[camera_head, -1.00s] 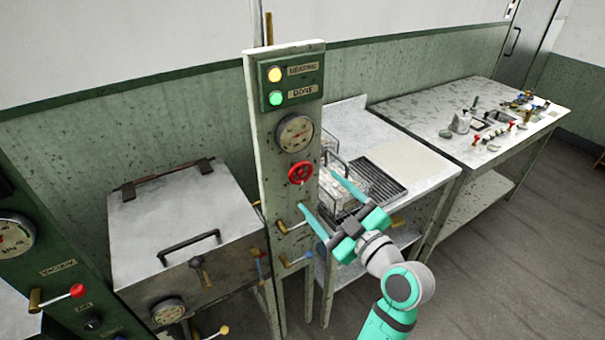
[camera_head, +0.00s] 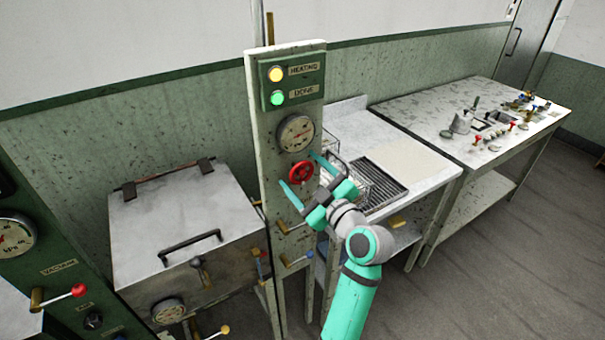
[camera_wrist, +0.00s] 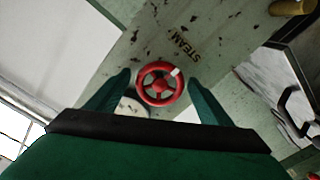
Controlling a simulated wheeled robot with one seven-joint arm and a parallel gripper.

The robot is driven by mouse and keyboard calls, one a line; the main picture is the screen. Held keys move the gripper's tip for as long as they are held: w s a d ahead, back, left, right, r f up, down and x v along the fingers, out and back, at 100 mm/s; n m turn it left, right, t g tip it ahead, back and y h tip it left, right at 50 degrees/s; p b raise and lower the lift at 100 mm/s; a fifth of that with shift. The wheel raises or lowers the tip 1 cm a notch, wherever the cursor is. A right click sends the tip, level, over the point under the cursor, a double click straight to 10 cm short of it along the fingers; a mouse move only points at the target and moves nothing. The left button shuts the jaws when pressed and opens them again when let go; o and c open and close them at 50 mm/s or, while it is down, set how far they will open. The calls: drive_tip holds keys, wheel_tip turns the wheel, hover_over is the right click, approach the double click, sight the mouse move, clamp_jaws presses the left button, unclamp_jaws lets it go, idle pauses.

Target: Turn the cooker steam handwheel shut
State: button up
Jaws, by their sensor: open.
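The red steam handwheel (camera_head: 300,172) is on the front of the upright green-grey panel (camera_head: 280,150), below a round gauge. In the wrist view the red wheel (camera_wrist: 160,84) shows spokes and a white mark on its rim, beside the painted word STEAM. My gripper (camera_head: 305,180) is open in front of the wheel, with one teal finger on each side of it in the picture. In the wrist view the fingers (camera_wrist: 161,92) flank the wheel with gaps on both sides. I cannot tell how deep the fingertips reach around it.
Lit yellow (camera_head: 276,74) and green (camera_head: 278,98) lamps sit above the gauge (camera_head: 296,133). A lidded metal cooker (camera_head: 180,230) stands left. A table (camera_head: 405,150) with a wire basket and black grate is close on the right.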

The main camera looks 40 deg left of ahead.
drive_tip(key=c, duration=1.1)
drive_tip(key=shift+o, duration=0.2)
